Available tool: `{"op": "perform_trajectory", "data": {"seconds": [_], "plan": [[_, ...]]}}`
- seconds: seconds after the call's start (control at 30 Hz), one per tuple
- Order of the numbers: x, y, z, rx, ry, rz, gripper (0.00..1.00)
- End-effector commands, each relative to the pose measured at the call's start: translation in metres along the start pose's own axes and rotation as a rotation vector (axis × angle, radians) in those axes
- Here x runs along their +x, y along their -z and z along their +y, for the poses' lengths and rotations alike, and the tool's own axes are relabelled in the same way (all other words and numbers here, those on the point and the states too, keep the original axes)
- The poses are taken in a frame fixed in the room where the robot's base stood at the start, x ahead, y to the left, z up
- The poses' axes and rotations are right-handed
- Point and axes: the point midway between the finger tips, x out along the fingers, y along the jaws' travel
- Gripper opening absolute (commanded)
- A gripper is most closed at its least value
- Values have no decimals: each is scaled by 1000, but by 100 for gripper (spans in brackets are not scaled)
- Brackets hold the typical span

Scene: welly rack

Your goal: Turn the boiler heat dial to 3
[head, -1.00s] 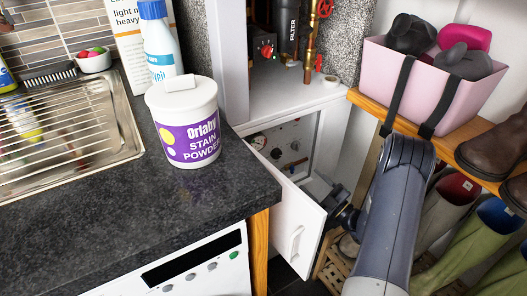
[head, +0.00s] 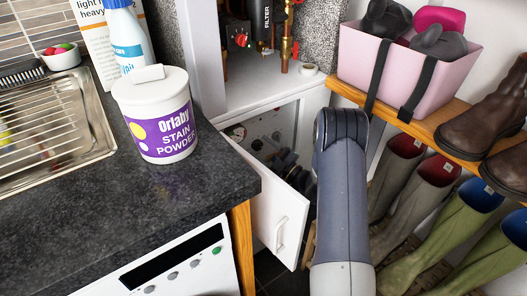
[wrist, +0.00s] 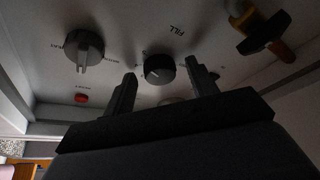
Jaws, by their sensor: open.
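The boiler panel (wrist: 125,30) is a pale board inside the low cabinet. In the wrist view it carries a large grey knob (wrist: 84,50) at left and a smaller black dial (wrist: 159,69) near the middle. I cannot read the lettering well enough to tell which is the heat dial. My gripper (wrist: 163,85) is open and empty, its fingers pointing at the panel on either side of the black dial, which appears beyond the tips. I cannot tell any contact. In the head view the panel (head: 284,130) shows only in part and my gripper is inside the dim cabinet.
The white cabinet door (head: 280,215) stands open beside my arm. A worktop with a stain powder tub (head: 157,120) is left; a pink basket (head: 412,75) and boots are right.

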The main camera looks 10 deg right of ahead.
Motion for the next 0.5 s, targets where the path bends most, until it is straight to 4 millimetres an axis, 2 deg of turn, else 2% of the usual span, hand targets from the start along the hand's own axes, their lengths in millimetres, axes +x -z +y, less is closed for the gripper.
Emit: {"op": "perform_trajectory", "data": {"seconds": [0.27, 0.5], "plan": [[1, 0, 0, 0, 0, 0, 54], [1, 0, 0, 0, 0, 0, 34]]}}
